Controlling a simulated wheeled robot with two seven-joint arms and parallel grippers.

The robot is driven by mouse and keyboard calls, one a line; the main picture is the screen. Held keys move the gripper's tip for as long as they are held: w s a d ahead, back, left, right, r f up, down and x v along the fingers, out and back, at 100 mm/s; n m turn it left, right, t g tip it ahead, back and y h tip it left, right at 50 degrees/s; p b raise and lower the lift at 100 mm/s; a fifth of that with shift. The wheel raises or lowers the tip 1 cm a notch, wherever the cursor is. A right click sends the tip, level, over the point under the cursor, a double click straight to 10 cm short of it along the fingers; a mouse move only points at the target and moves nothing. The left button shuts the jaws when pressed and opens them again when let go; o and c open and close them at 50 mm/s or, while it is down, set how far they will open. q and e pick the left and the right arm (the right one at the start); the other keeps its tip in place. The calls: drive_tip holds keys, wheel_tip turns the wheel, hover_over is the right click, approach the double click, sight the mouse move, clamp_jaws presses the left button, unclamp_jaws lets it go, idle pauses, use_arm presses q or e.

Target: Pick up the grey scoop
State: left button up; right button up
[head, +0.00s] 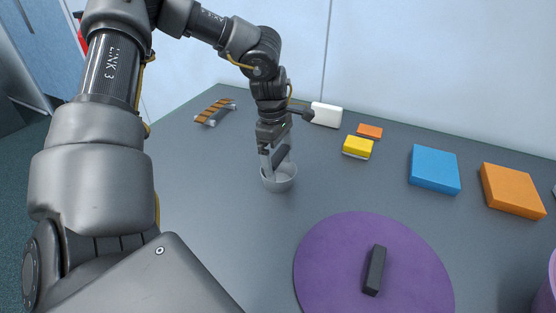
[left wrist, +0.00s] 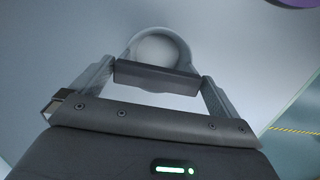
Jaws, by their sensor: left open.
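The grey scoop (head: 280,182) stands on the grey table, left of the purple disc. Its round bowl (left wrist: 160,47) shows in the left wrist view, with a dark bar-shaped handle (left wrist: 157,78) in front of it. My left gripper (head: 276,158) reaches down from above over the scoop. It is open, and in the left wrist view the handle lies between its two fingers. The fingers hide part of the scoop in the head view, and I cannot tell whether they touch it. My right gripper is not in view.
A purple disc (head: 325,270) with a black block (head: 375,270) lies at the front right. A striped rack (head: 215,111), a white block (head: 326,114), a yellow block (head: 357,147), a small orange block (head: 370,131), a blue block (head: 434,168) and a larger orange block (head: 512,190) stand farther back.

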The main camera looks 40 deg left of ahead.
use_arm(q)
drive_tip(key=shift+w+d+f, duration=0.1)
drive_tip(key=shift+f, duration=1.2)
drive_tip(key=c, duration=0.7)
wheel_tip(320, 180, up, 9)
drive_tip(key=shift+r, duration=0.5)
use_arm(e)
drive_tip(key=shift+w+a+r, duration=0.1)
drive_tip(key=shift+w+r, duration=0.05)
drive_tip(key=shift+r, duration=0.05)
